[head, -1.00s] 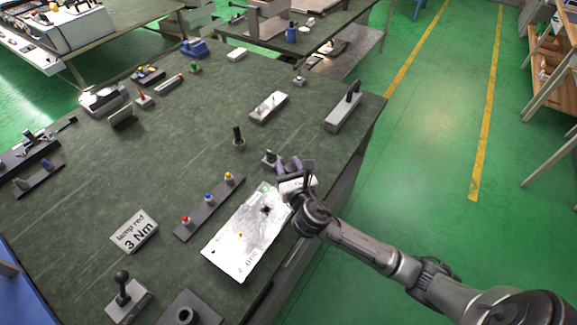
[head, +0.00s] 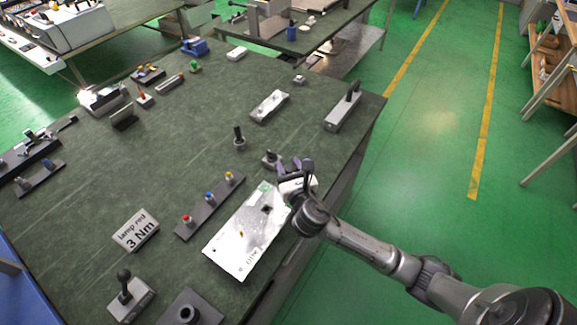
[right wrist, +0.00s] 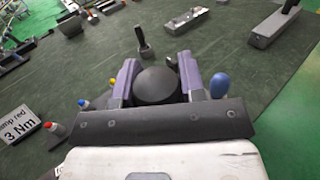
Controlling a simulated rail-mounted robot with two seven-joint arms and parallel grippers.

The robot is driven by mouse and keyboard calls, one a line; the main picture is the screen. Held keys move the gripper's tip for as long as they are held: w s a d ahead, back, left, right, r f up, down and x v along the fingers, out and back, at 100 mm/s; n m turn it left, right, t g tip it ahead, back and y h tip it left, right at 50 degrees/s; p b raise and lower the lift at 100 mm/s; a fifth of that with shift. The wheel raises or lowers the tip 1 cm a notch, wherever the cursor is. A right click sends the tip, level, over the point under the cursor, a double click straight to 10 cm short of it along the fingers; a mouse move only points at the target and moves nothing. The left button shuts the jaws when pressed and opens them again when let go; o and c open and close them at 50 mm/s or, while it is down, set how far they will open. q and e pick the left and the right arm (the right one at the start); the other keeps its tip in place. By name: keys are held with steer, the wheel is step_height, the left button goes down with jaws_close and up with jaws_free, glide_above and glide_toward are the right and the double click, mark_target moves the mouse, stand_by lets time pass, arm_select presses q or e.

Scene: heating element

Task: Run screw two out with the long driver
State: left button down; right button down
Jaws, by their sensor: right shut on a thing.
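My right gripper (head: 292,166) is near the table's right edge, just beyond the upper end of a pale metal plate (head: 238,250). In the right wrist view its purple fingers (right wrist: 158,82) are closed on the two sides of a dark round-topped handle (right wrist: 157,88). I cannot tell if this is the long driver; its shaft and tip are hidden. The plate carries a dark square spot (head: 266,209) and a small brass-coloured piece (head: 241,233). I cannot tell which screw is two. My left gripper is not in view.
A dark rack with red (head: 187,219), blue (head: 209,196) and yellow (head: 229,176) topped pieces lies left of the plate. A "lamp red 3 Nm" sign (head: 135,230) stands farther left. A dark upright post (head: 239,137) stands behind. A blue rounded thing (right wrist: 219,85) is beside the right finger.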

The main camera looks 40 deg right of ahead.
steer(key=shift+f, duration=0.5)
stand_by(0.5)
steer(key=shift+f, duration=0.15)
stand_by(0.9)
steer(key=shift+p, duration=0.3)
steer(key=shift+r+p, duration=0.35)
steer(key=shift+r, duration=0.05)
steer(key=shift+r+p, duration=0.9)
steer(key=shift+p, duration=0.05)
step_height(320, 180, up, 3)
steer(key=p, duration=0.3)
